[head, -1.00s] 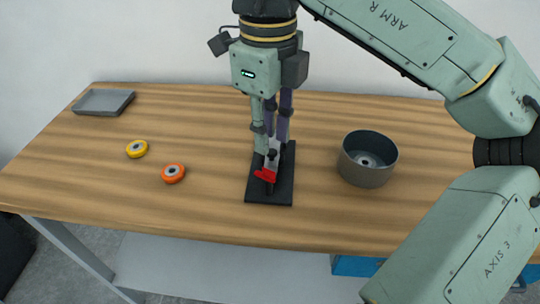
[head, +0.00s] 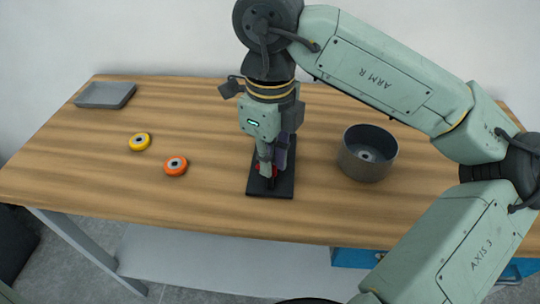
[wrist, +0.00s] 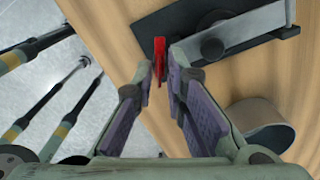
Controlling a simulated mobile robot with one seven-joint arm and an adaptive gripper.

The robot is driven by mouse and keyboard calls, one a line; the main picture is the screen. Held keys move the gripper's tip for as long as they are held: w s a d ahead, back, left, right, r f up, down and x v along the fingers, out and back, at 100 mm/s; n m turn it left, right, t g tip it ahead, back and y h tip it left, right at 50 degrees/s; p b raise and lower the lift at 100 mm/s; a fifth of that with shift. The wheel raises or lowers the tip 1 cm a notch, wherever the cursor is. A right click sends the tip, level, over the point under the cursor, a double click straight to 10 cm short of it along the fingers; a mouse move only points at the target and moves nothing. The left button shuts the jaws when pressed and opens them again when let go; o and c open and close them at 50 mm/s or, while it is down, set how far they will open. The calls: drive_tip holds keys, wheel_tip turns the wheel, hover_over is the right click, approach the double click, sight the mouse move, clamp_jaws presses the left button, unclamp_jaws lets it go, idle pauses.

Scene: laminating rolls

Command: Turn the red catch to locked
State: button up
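The red catch (wrist: 160,56) stands on edge between my fingertips in the wrist view. In the head view only a little red (head: 274,171) shows beside the fingers. It belongs to a fixture with a black base plate (head: 256,190), on which a grey bar with a dark round knob (wrist: 212,48) shows in the wrist view. My gripper (head: 266,170) points down over the plate. Its fingertips (wrist: 161,72) are close together, one on each side of the catch, and appear to press on it. The catch's lock marking cannot be made out.
A dark grey round bowl (head: 368,153) stands right of the plate. An orange roll (head: 176,166) and a yellow roll (head: 140,142) lie to the left. A grey tray (head: 105,95) is at the back left. The table (head: 90,175) between them is clear.

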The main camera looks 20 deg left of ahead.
clamp_jaws()
drive_tip(key=shift+b, duration=0.35)
drive_tip(key=shift+f+m+b, duration=0.15)
drive_tip(key=shift+m+b, duration=0.75)
drive_tip(key=shift+m, duration=0.2)
drive_tip(key=m+b, duration=0.2)
drive_tip(key=m, duration=0.1)
drive_tip(key=shift+m+b, duration=0.3)
drive_tip(key=shift+b, duration=0.05)
drive_tip(key=m+b, duration=0.1)
drive_tip(key=m, duration=0.2)
drive_tip(key=shift+m+b, duration=0.3)
drive_tip(key=shift+b, duration=0.05)
drive_tip(key=shift+m+b, duration=0.4)
drive_tip(key=shift+m, duration=1.2)
drive_tip(key=shift+r+m, duration=0.2)
drive_tip(key=shift+m, duration=0.1)
drive_tip(key=shift+c, duration=0.6)
unclamp_jaws()
